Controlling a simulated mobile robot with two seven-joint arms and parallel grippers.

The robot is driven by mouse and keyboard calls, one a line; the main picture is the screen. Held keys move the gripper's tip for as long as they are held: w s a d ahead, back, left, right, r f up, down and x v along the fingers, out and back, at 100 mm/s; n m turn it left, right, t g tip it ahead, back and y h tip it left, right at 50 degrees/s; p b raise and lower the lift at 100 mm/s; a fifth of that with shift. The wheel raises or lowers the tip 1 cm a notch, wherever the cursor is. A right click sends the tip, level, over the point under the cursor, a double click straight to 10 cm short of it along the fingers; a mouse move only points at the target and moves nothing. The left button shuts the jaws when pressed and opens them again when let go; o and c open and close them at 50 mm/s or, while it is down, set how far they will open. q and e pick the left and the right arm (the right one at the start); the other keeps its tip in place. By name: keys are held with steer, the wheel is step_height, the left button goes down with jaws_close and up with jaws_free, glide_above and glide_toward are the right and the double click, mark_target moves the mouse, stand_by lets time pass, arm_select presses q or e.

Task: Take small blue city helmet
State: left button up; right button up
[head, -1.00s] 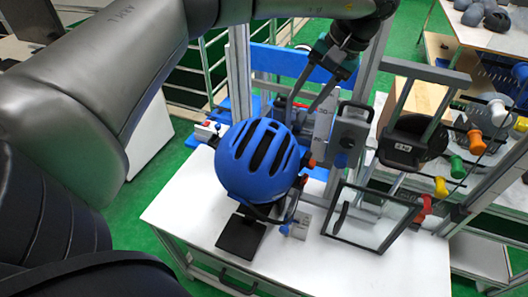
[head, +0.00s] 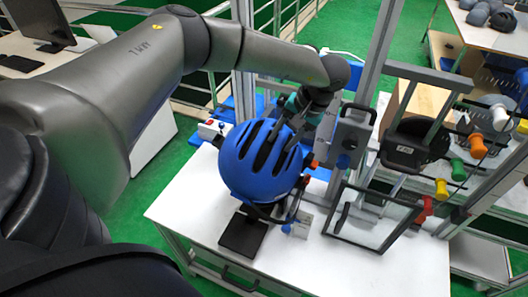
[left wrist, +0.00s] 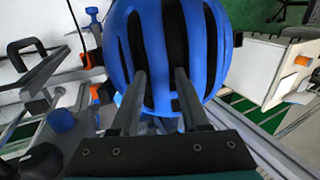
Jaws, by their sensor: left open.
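The blue helmet (head: 252,165) with dark vent slots sits tilted on a stand with a black base plate (head: 243,234) on the white table. My left gripper (head: 275,130) is at the helmet's upper right side, its fingers pointing down over the shell. In the left wrist view the helmet (left wrist: 205,55) fills the upper middle. There the open left gripper (left wrist: 160,75) shows two parallel fingers apart, overlapping the helmet's vents. I cannot tell whether they touch it. My right gripper is not in view.
A metal post (head: 372,75) and a grey clamp block (head: 347,138) stand right of the helmet. A framed clear panel (head: 370,222) stands on the white table (head: 185,212). Coloured knobs (head: 477,145) line the far right.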

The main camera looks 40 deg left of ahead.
arm_select(q)
jaws_close()
stand_by(0.3)
stand_by(1.1)
